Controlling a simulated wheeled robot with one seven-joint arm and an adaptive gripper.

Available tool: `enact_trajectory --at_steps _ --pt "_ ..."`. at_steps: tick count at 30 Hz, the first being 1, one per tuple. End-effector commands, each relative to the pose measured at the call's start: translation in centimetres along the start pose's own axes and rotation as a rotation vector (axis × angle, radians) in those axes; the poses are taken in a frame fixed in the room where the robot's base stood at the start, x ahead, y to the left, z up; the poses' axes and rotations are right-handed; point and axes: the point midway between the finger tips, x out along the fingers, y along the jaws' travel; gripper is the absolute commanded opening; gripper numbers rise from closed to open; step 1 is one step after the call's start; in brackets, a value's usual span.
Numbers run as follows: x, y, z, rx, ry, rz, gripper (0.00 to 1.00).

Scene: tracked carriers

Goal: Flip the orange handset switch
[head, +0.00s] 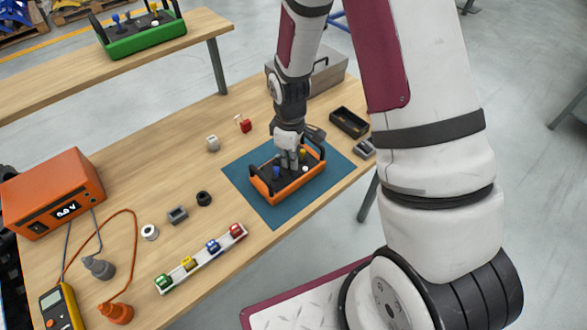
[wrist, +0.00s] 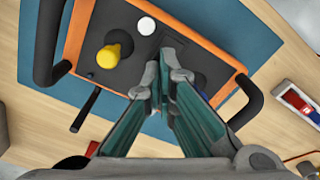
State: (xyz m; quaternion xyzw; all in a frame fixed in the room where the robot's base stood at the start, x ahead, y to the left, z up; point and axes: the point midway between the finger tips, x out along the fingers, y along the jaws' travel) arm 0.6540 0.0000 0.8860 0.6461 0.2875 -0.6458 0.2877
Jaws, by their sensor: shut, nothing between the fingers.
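The orange handset (head: 299,187) lies on a blue mat (head: 247,197), with a black top and a black handle at each end. In the wrist view, the handset (wrist: 75,40) shows a yellow knob (wrist: 112,54), a white round button (wrist: 146,26) and a partly hidden blue knob (wrist: 201,82). A thin black rod (wrist: 85,110) sticks out at one side. My gripper (head: 289,163) points down over the handset's top. Its fingers (wrist: 165,68) are shut and empty, between the yellow and blue knobs. Whether the tips touch the panel or a switch is hidden.
A black tray (head: 349,122) and a grey case (head: 330,72) stand behind the mat. A rack of coloured blocks (head: 203,258), an orange meter box (head: 50,192) and several small parts lie left. A green handset (head: 145,39) sits on the back table.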

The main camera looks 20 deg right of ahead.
Motion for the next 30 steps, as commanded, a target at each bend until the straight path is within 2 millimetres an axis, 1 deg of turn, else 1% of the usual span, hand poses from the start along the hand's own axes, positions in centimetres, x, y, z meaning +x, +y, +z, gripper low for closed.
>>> enact_trajectory --at_steps 20,23,30 --pt "0.8 0.0 0.0 0.0 -0.001 -0.001 0.0" --pt "0.3 -0.1 0.1 0.0 0.0 0.0 0.0" --pt "-1.5 -0.1 0.1 0.0 0.001 0.001 0.0"
